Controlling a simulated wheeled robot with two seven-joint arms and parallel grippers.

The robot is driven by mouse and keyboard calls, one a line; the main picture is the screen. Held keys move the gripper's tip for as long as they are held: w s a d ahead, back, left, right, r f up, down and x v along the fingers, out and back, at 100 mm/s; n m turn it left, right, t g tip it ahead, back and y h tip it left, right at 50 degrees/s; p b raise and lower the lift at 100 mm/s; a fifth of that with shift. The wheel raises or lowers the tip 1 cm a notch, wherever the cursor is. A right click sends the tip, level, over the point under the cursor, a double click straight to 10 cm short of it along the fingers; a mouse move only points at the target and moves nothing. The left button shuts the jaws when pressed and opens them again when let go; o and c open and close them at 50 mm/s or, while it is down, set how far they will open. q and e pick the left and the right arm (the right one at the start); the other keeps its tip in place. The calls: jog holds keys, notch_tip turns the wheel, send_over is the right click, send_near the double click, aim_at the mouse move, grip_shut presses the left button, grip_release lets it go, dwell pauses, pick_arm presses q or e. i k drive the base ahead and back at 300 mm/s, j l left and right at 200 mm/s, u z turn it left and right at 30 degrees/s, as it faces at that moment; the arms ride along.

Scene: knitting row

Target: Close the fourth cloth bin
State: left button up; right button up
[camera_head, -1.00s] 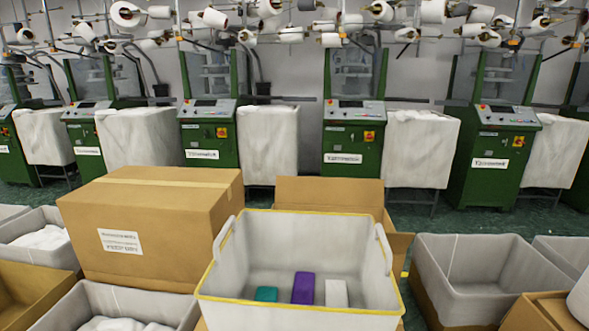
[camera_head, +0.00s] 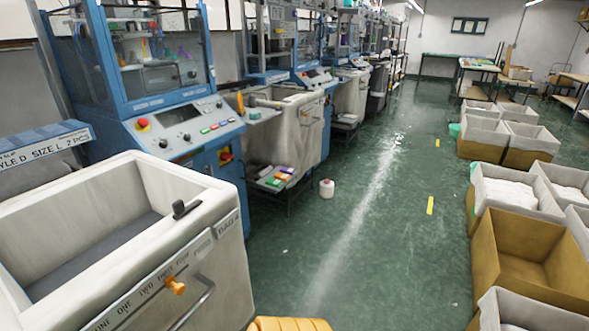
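A large off-white cloth bin (camera_head: 222,250) stands open at the near left, its grey inside showing empty. Its front has printed words, an orange knob (camera_head: 175,285), a metal bar handle (camera_head: 195,305) and a black catch (camera_head: 185,209) on the rim. A second off-white bin (camera_head: 310,130) stands farther along the row, with a yellow-ended tool lying over its top. A third pale bin (camera_head: 353,95) shows beyond it. I cannot tell which is the fourth cloth bin. Neither gripper is in view.
Blue knitting machines (camera_head: 185,125) line the left. A white spool (camera_head: 327,188) stands on the green floor near a low shelf of coloured packs (camera_head: 275,178). Cardboard boxes (camera_head: 530,255) and grey crates fill the right. A clear aisle (camera_head: 375,210) runs between.

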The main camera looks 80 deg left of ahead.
aim_at(94, 248)
jog(key=u, duration=0.45)
jog(key=k+u, duration=0.1)
jog(key=u, duration=0.85)
jog(key=k+j+u, duration=0.1)
jog(key=u, duration=0.35)
jog(key=j+u, duration=0.1)
jog(key=u, duration=0.4)
jog(key=j+u, duration=0.1)
jog(key=u, duration=0.8)
jog(key=i+j+u, duration=0.1)
jog(key=u, duration=0.2)
